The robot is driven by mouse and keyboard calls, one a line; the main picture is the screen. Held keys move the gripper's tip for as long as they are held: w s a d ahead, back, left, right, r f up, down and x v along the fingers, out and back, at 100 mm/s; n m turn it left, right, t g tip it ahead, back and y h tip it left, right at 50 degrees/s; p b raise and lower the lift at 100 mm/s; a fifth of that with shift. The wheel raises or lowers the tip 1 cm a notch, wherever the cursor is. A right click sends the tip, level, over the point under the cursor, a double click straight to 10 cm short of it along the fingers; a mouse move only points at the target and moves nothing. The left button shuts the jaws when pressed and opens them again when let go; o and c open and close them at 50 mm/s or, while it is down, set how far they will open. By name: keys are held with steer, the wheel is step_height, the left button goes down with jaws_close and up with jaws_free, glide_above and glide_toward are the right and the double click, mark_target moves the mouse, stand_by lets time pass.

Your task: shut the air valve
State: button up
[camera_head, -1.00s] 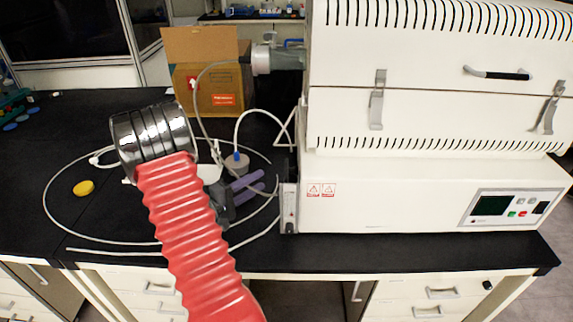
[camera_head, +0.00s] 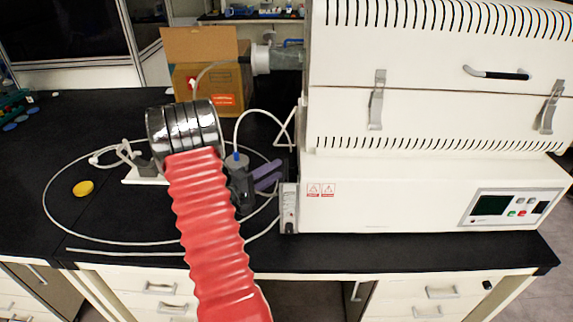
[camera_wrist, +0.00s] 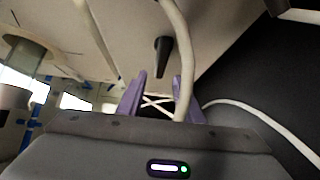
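My gripper (camera_head: 277,172) has two purple fingers at the left side of the white machine (camera_head: 400,190), just left of its side wall. In the wrist view my gripper (camera_wrist: 160,76) is open, with a gap between the fingers. A small black lever (camera_wrist: 162,57) on the machine's pale side wall shows just beyond the fingertips, roughly in line with the gap; it looks like the air valve's handle. I see no contact with it. The lever is not visible in the head view. A white tube (camera_wrist: 182,50) passes close by the right finger; I cannot tell whether they touch.
A narrow flow-meter panel (camera_head: 289,208) stands at the machine's left front edge. A thin white hose (camera_head: 120,241) loops over the black bench. A cardboard box (camera_head: 212,88) stands behind my arm. A yellow disc (camera_head: 83,188) lies left.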

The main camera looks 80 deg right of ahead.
mark_target(287, 164)
steer(key=x, duration=0.6)
steer(key=shift+c, duration=0.5)
jaws_close()
